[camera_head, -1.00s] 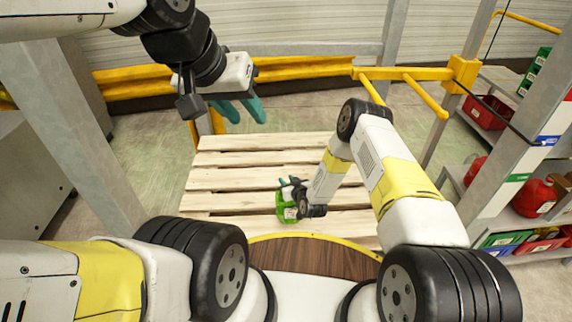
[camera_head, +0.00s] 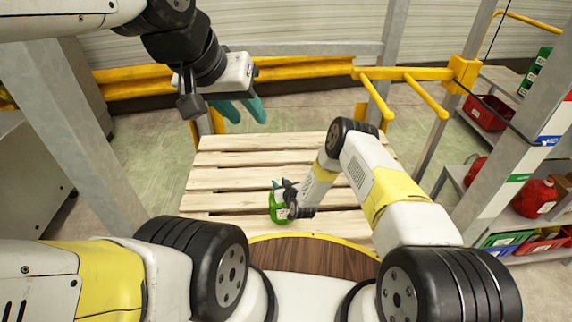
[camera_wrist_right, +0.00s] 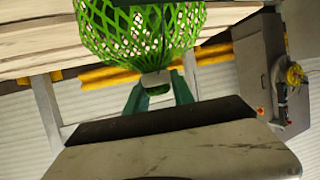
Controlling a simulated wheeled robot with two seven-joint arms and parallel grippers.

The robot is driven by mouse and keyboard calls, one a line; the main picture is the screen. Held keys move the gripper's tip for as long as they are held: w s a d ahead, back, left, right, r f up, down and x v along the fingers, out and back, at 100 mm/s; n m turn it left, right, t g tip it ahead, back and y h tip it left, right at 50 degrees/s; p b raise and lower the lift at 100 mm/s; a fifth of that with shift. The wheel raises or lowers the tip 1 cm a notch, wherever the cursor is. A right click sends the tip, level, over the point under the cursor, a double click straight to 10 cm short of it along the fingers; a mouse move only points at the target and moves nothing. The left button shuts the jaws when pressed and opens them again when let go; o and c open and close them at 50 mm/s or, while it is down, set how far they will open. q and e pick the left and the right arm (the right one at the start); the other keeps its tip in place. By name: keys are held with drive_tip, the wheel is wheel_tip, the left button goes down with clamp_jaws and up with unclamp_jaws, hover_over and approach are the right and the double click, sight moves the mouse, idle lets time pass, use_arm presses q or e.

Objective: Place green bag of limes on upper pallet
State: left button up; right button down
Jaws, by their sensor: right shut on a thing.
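The green bag (camera_head: 277,211) is a bright green net, seen over the near part of the slatted wooden pallet (camera_head: 225,178) in the head view. My right gripper (camera_head: 283,196) is shut on it. In the right wrist view the bag (camera_wrist_right: 140,30) hangs at the teal fingertips of my right gripper (camera_wrist_right: 158,86), with pale patches showing through its mesh. I cannot tell whether the bag touches the slats. My left gripper (camera_head: 243,112) is empty, its teal fingers apart, up beyond the pallet's far left side.
A brown wooden round surface with a yellow rim (camera_head: 315,258) lies in front of the pallet. Yellow rails (camera_head: 405,75) stand behind right. Shelves with red containers (camera_head: 533,197) are at right, grey posts at both sides. The pallet's far slats are clear.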

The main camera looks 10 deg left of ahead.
drive_tip(key=c, duration=1.1)
unclamp_jaws()
drive_tip(key=shift+f, duration=0.1)
